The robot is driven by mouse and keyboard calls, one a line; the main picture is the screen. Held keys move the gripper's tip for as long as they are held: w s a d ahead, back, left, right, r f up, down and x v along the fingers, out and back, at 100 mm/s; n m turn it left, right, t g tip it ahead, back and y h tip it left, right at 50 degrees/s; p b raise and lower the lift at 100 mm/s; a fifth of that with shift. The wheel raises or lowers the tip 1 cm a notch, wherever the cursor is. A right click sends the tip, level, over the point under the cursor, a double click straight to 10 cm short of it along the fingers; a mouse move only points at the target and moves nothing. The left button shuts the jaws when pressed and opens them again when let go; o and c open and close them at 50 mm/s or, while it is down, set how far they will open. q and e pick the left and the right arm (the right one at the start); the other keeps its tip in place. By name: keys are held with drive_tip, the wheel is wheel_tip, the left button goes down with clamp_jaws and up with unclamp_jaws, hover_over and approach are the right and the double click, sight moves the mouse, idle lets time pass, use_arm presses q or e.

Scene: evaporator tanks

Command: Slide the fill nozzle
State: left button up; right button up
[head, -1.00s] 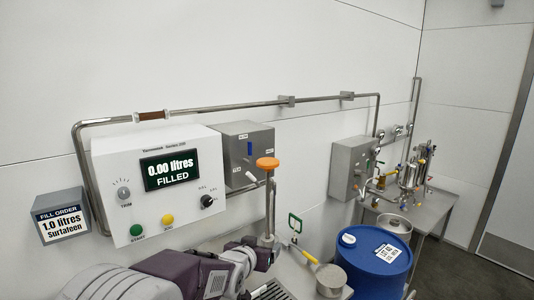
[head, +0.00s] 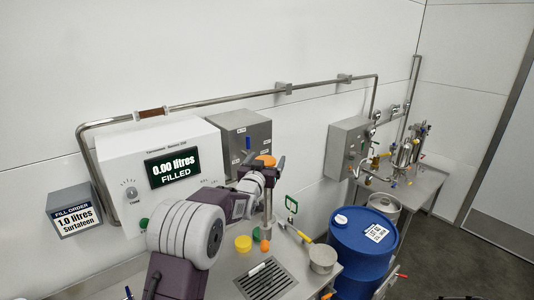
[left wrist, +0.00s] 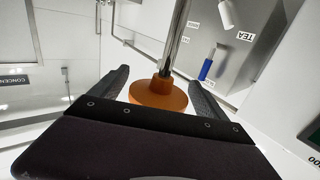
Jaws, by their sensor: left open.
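The fill nozzle is a thin upright metal tube (head: 266,206) with an orange round knob (head: 266,160) at its top, in front of the grey box on the wall. My left gripper (head: 273,170) is at the knob and partly hides it in the head view. In the left wrist view the orange knob (left wrist: 158,97) lies between the two dark fingers of my open left gripper (left wrist: 160,80), with visible gaps on both sides. The metal tube runs up from the knob there. My right gripper is not in view.
The white filler panel (head: 165,168) reads 0.00 litres; my left arm covers its lower right. A drain grate (head: 265,281), yellow cup (head: 243,243) and small orange piece (head: 265,246) are on the bench below. A pan (head: 322,259) and blue drum (head: 365,240) stand to the right.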

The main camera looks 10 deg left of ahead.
use_arm(q)
drive_tip(key=shift+w, duration=0.3)
drive_tip(key=shift+s+d, duration=0.1)
clamp_jaws()
wheel_tip(320, 180, down, 17)
drive_tip(key=b, duration=1.7)
drive_tip(key=shift+r, duration=0.15)
unclamp_jaws()
